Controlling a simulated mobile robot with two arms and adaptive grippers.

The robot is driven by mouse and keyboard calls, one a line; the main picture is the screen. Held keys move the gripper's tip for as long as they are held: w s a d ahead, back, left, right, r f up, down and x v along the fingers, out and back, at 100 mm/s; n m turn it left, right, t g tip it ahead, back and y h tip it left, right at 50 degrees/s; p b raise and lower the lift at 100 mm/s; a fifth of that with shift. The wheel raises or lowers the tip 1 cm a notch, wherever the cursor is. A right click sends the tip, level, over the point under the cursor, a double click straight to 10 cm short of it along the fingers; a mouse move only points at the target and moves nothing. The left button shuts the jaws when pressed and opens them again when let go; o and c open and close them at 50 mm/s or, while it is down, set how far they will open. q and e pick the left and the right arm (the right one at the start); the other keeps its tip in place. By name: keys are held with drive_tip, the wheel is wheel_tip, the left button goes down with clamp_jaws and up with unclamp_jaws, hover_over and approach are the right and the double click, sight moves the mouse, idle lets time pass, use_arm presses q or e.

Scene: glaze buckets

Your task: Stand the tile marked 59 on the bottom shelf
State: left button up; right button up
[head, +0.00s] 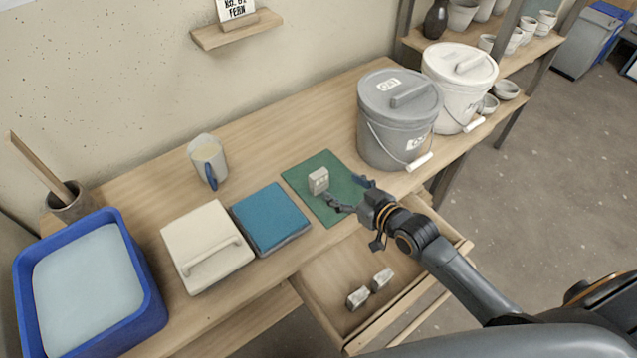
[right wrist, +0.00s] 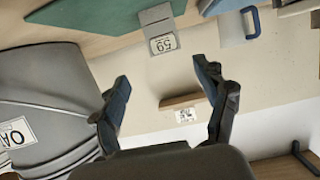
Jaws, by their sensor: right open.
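The small pale tile (head: 318,181) stands on the green mat (head: 332,212) on the workbench. In the right wrist view the tile (right wrist: 163,45) shows the number 59 upside down. My right gripper (head: 346,193) is open and empty, with its fingers pointing at the tile and apart from it; the fingers also show in the right wrist view (right wrist: 163,78). A small wooden wall shelf (head: 240,30) holds a card, cut off by the top edge. I cannot tell whether it is the bottom shelf. My left gripper is out of view.
A grey lidded bucket (head: 385,135) and a white one (head: 458,85) stand right of the mat. A blue slab (head: 270,217), pale slab (head: 205,245), mug (head: 207,160) and blue tub (head: 150,310) stand left. Two small blocks lie in the open drawer (head: 325,275).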

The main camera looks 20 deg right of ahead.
sight(322, 177)
drive_tip(key=x, duration=0.4)
drive_tip(key=shift+w, duration=0.15)
drive_tip(key=x, duration=0.2)
drive_tip(key=a+x, duration=0.1)
drive_tip(key=x, duration=0.2)
drive_tip(key=shift+f, duration=0.25)
drive_tip(key=shift+r, duration=0.1)
drive_tip(key=c, duration=1.5)
